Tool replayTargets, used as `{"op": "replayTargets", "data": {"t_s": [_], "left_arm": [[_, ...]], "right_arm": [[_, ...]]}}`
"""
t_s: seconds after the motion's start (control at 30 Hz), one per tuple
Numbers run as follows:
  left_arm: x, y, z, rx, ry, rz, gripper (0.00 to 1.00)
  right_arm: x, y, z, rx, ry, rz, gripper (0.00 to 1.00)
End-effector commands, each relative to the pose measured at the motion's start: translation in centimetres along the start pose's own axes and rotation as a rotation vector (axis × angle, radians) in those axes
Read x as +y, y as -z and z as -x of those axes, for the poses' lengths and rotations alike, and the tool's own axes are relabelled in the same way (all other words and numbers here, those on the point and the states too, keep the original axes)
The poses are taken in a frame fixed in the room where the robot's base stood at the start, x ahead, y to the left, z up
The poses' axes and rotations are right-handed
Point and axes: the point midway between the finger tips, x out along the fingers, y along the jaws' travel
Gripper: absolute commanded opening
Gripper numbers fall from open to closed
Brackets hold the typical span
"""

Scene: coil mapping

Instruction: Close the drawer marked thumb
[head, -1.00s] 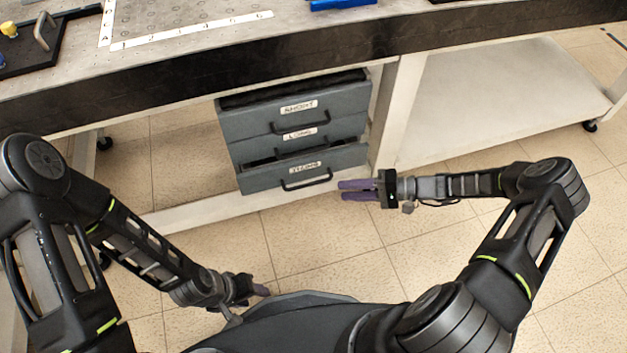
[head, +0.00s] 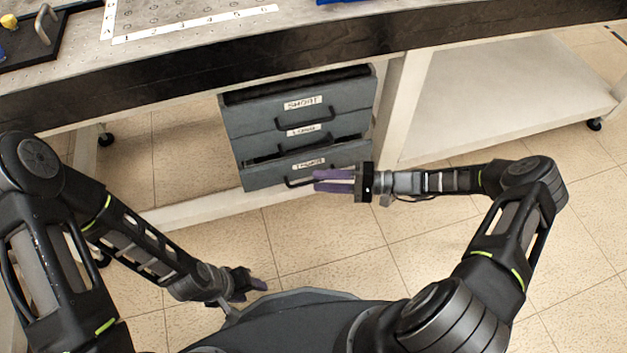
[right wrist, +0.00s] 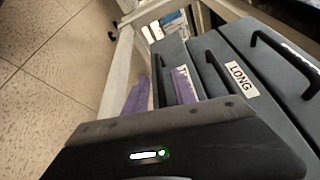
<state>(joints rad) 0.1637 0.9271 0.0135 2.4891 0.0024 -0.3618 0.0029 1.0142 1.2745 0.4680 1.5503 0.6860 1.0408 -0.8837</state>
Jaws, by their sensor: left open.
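The grey drawer cabinet (head: 250,120) hangs under the bench, with drawers labelled SHORT, LONG and, at the bottom, what reads as THUMB. The thumb drawer (head: 262,178) stands out a little, with a dark gap above its front. My right gripper (head: 316,181) is open in front of it, its purple fingers overlapping the right part of the black handle in the head view. In the right wrist view the thumb drawer's handle (right wrist: 158,70) appears between the spread fingers (right wrist: 158,97); contact cannot be told. My left gripper (head: 259,284) is open and empty, low near my base.
The LONG drawer (right wrist: 233,98) and its handle lie close beside the right gripper. The bench edge (head: 200,65) overhangs the cabinet. A pale bench leg (head: 392,115) stands right of it. Tiled floor (head: 330,240) in front is clear.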

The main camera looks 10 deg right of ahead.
Motion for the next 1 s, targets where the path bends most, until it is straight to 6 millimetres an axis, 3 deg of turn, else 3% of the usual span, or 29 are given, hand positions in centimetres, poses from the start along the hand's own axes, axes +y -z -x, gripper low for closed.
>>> {"op": "replayTargets", "data": {"t_s": [0.2,0.53,0.9,1.0], "left_arm": [[-0.2,0.1,-0.4,0.003,0.001,0.002,0.48],[-0.2,0.1,-0.3,0.004,0.002,0.002,0.48],[-0.2,0.1,-0.3,0.003,0.001,0.002,0.48],[-0.2,0.1,-0.3,0.003,0.001,0.002,0.48]], "right_arm": [[0.1,0.0,-2.6,0.000,0.000,-0.001,0.32],[0.0,0.0,-2.9,0.001,-0.001,-0.001,0.31],[0.1,0.0,-2.9,0.001,-0.001,-0.001,0.01],[0.1,0.0,-2.9,0.001,-0.001,-0.001,0.00]]}}
